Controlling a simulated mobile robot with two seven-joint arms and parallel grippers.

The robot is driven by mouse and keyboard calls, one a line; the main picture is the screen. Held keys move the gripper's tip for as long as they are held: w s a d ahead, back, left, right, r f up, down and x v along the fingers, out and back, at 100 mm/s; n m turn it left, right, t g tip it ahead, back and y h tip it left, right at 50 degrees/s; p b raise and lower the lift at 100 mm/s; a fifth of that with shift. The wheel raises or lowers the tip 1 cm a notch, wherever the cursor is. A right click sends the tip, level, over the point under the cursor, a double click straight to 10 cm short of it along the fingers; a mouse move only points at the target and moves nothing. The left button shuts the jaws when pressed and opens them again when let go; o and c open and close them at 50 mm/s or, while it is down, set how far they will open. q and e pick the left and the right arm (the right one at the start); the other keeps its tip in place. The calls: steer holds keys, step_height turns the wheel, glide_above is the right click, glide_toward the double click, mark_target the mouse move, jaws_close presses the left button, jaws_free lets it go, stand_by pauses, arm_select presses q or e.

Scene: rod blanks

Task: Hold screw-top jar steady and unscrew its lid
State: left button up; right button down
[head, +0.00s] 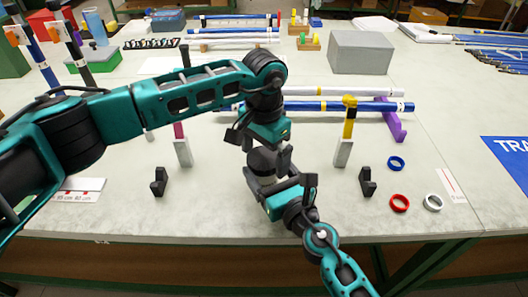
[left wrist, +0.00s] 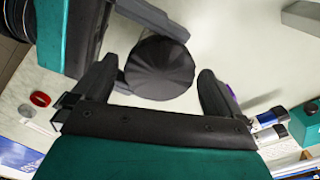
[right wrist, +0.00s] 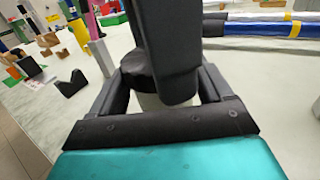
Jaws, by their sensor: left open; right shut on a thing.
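The screw-top jar has a ridged black lid (head: 262,162) and a pale body (right wrist: 152,103), and stands upright near the table's front middle. My right gripper (head: 280,183) is shut around the jar body, below the lid. My left gripper (head: 266,146) is above the jar, pointing down and open. In the left wrist view the round lid (left wrist: 160,68) lies between the left fingers, with a gap visible on the right side. In the right wrist view a left finger hides part of the lid (right wrist: 138,75). Most of the jar body is hidden by the right gripper.
Black V-shaped supports (head: 159,183) (head: 367,182) stand either side. A blue rod (head: 350,106) lies on stands behind. Blue (head: 397,163), red (head: 399,203) and white (head: 433,204) rings lie to the right. A grey box (head: 360,52) stands farther back. Table between is clear.

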arm_select(q)
steer(key=shift+r, duration=2.25)
arm_select(e)
jaws_free()
steer(key=shift+s, duration=0.1)
